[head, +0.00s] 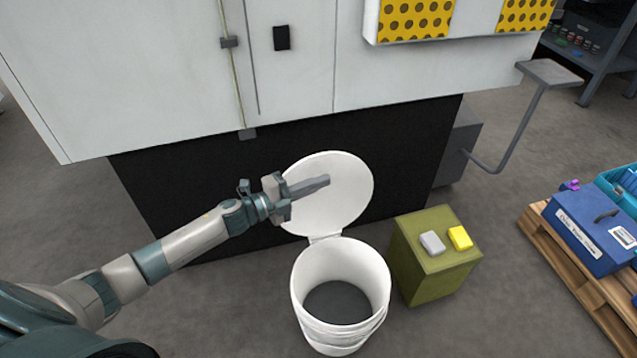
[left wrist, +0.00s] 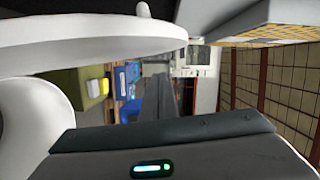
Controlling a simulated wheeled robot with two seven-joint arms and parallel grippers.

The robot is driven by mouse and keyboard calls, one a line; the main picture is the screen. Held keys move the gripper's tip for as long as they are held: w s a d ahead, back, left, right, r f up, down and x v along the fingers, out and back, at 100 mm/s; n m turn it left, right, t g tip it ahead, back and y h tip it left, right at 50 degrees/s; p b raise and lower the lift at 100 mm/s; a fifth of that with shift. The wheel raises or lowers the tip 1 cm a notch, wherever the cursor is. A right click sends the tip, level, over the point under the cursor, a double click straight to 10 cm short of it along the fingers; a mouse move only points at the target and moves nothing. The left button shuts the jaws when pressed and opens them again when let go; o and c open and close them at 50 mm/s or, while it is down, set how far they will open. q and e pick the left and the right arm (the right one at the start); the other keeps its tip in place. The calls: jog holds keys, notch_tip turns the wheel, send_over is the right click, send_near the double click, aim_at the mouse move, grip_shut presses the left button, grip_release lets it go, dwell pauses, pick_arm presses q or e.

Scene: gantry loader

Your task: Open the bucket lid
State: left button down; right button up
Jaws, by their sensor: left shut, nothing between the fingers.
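The white bucket (head: 340,290) stands upright on the floor in the head view, its top open and its inside dark at the bottom. Its round white lid (head: 345,190) is hinged at the back rim and stands raised, tilted up in front of the machine's black base. My left gripper (head: 322,183) is shut and empty, its fingers in front of the lid's face; I cannot tell whether they touch it. In the left wrist view the lid (left wrist: 90,45) crosses the upper left, beside the shut fingers (left wrist: 158,98). My right gripper is not in view.
A green box (head: 432,275) with a grey and a yellow block on top stands right of the bucket. The white machine (head: 180,60) rises behind. A wooden pallet (head: 570,270) with a blue case (head: 590,230) lies at the right.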

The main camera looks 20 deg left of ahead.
pick_arm(q)
jog(key=v, duration=1)
jog(key=shift+s+d, duration=0.25)
jog(key=shift+s, duration=0.05)
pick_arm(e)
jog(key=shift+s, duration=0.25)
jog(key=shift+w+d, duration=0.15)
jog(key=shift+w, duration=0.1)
